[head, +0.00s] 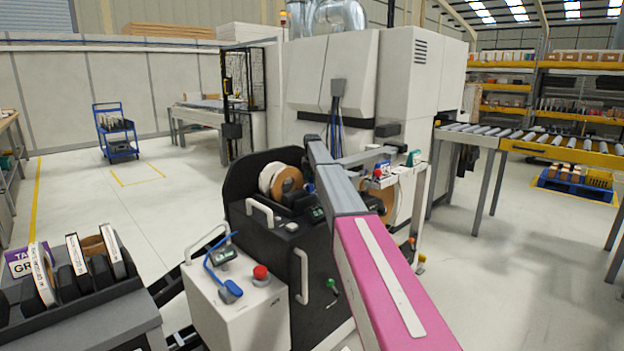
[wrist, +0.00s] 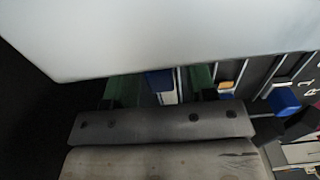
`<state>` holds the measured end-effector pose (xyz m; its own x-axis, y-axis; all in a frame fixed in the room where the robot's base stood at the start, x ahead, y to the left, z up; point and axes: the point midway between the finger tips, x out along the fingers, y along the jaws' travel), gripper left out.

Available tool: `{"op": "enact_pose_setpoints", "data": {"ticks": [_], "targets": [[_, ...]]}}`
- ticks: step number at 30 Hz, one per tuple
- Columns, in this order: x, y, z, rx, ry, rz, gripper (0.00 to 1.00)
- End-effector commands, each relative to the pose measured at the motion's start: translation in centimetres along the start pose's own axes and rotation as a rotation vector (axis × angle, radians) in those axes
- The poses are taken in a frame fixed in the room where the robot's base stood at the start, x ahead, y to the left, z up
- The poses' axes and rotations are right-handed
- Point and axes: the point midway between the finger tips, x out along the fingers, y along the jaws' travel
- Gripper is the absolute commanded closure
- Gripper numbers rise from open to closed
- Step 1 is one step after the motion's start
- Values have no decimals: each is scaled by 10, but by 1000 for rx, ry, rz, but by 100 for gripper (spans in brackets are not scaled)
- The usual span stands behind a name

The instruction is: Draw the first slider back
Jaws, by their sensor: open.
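In the wrist view my gripper (wrist: 158,84) is open, with its two green-faced fingers apart below a large pale panel. A small blue block (wrist: 158,80) shows between the fingers beside a pale strip. A second blue block (wrist: 284,100) and a small orange block (wrist: 227,86) sit to the right on dark, slotted surfaces. These look like slider knobs, but I cannot tell which is the first slider. The panel hides the upper part of the scene, and contact with the fingers is unclear. In the head view my arm hides much of the work area.
The black machine unit (head: 262,235) carries tape rolls (head: 278,180) and handles. A white control box (head: 235,305) with a red button (head: 260,272) stands in front. A rack of rolls (head: 75,285) is at lower left. Open floor (head: 95,215) lies at left.

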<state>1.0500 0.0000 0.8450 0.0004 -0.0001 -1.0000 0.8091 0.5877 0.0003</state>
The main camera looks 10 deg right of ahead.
Motion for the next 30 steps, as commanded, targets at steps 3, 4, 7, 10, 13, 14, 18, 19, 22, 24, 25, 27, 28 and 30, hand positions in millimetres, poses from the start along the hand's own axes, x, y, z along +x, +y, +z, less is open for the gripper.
{"op": "enact_pose_setpoints", "data": {"ticks": [3, 4, 7, 10, 13, 14, 18, 19, 22, 24, 25, 27, 28, 30], "targets": [[0, 0, 0, 0, 0, 0, 49], [0, 0, 0, 0, 0, 0, 49], [0, 0, 0, 0, 0, 0, 72], [0, 0, 0, 0, 0, 0, 100], [0, 0, 0, 0, 0, 0, 100], [0, 0, -1, 0, 0, 0, 100], [0, -1, -16, -2, 0, 0, 100], [0, -1, -22, -2, 0, 0, 100], [0, -2, -39, -2, 0, 0, 100], [0, -1, -47, -1, 0, 0, 100], [0, -1, -48, -1, 0, 0, 100], [-1, 0, -48, 0, 0, 0, 100], [-1, 0, -48, 0, 0, 0, 100], [-1, 0, -48, 0, 1, 0, 100]]}}
